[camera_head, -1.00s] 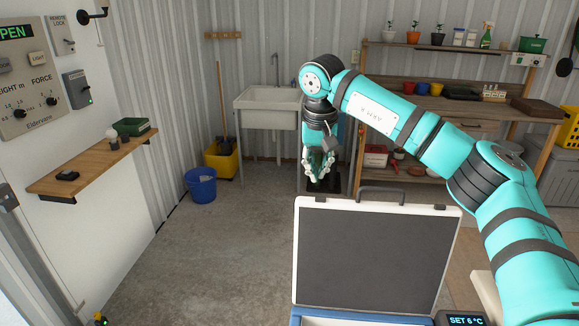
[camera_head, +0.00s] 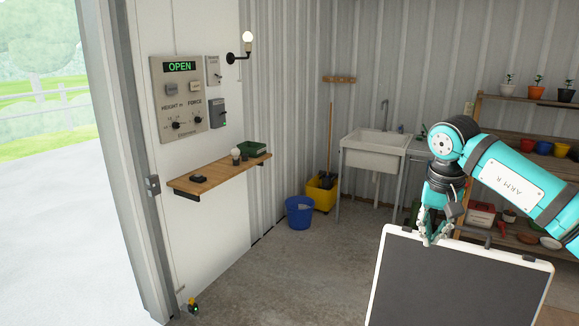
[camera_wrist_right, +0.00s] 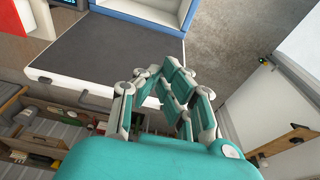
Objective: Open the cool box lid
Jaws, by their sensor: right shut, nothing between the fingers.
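The cool box lid (camera_head: 455,285) stands raised, its dark inner panel with a white rim facing me. The lower part of the lid is cut off by the frame. In the right wrist view the lid (camera_wrist_right: 105,45) spreads beyond my fingers, joined to the blue and white box body (camera_wrist_right: 150,12). My right gripper (camera_head: 432,240) is at the lid's upper left edge; whether it touches the rim I cannot tell. In the wrist view the right gripper (camera_wrist_right: 172,85) has its fingers together, with nothing held. My left gripper is not in view.
A wooden wall shelf (camera_head: 220,174) hangs at the left under a control panel reading OPEN. A blue bucket (camera_head: 299,212), a yellow mop bucket (camera_head: 321,192) and a sink (camera_head: 375,155) stand behind. The concrete floor left of the lid is clear.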

